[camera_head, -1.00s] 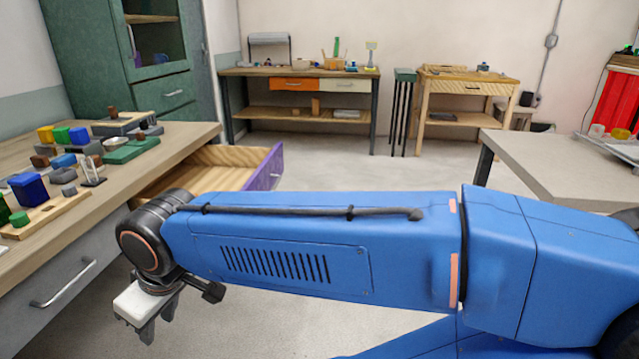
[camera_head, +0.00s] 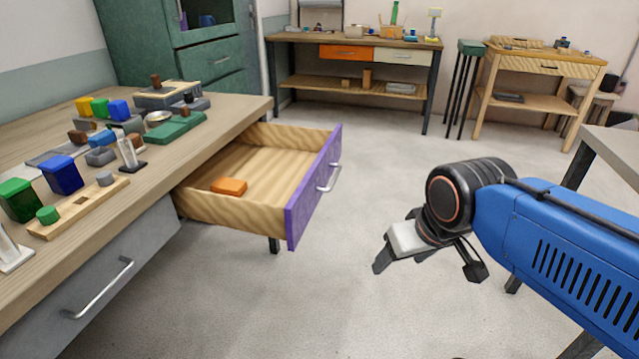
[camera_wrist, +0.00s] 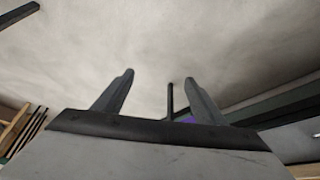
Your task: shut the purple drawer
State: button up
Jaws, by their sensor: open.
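The purple drawer (camera_head: 313,187) is pulled out from the wooden workbench at the left in the head view. Its purple front has a silver handle (camera_head: 329,178), and an orange block (camera_head: 229,186) lies inside on its wooden floor. My gripper (camera_head: 398,264) is to the right of the drawer front, apart from it and empty. In the wrist view my gripper (camera_wrist: 158,95) shows its two fingers spread, with nothing between them. A small purple patch, likely the drawer front (camera_wrist: 187,119), shows beside the right finger there.
The workbench top (camera_head: 215,137) carries several coloured blocks and wooden pieces. A closed grey drawer (camera_head: 95,285) is below its near edge. A grey table (camera_head: 615,150) stands at the right. The floor (camera_head: 300,310) between is clear. An orange-drawer bench (camera_head: 346,52) stands at the back.

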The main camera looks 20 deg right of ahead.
jog(key=shift+d, duration=0.35)
